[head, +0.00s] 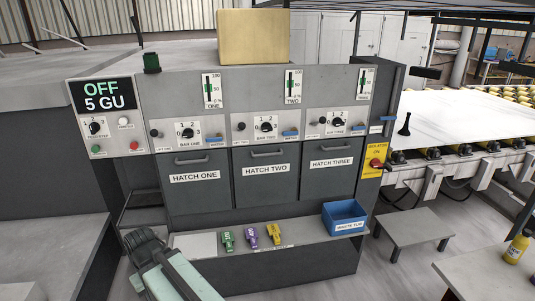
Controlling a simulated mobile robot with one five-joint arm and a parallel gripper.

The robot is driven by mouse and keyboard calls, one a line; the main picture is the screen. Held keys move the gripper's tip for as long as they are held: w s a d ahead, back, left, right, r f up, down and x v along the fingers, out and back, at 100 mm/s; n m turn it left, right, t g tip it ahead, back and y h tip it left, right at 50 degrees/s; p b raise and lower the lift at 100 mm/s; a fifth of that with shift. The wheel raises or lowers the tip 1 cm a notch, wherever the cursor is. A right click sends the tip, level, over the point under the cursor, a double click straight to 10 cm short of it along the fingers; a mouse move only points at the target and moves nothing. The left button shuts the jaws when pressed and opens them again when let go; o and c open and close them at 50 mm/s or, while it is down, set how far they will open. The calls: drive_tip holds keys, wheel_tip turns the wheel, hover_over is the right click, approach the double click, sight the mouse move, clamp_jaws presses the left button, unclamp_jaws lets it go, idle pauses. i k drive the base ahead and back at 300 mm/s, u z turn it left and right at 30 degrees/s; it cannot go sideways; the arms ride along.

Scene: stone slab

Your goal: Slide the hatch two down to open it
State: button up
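The hatch two (266,185) is a dark grey panel with a white "HATCH TWO" label in the middle of the grey cabinet, in the head view. A pale bar handle (267,154) runs across its upper part. The panel covers its place between hatch one (195,195) and hatch three (330,180). My gripper (143,238) is at the lower left, in front of the cabinet and well apart from hatch two. Its fingers are not clear enough to tell whether they are open or shut.
A shelf (300,235) juts out below the hatches. It holds a blue tub (345,215) and green (227,239), purple (252,236) and yellow (274,234) items. Knobs and gauges sit above the hatches. A grey step (415,228) stands on the floor at right.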

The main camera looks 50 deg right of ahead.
sight(263, 175)
drive_tip(key=i, duration=0.85)
drive_tip(key=u, duration=0.05)
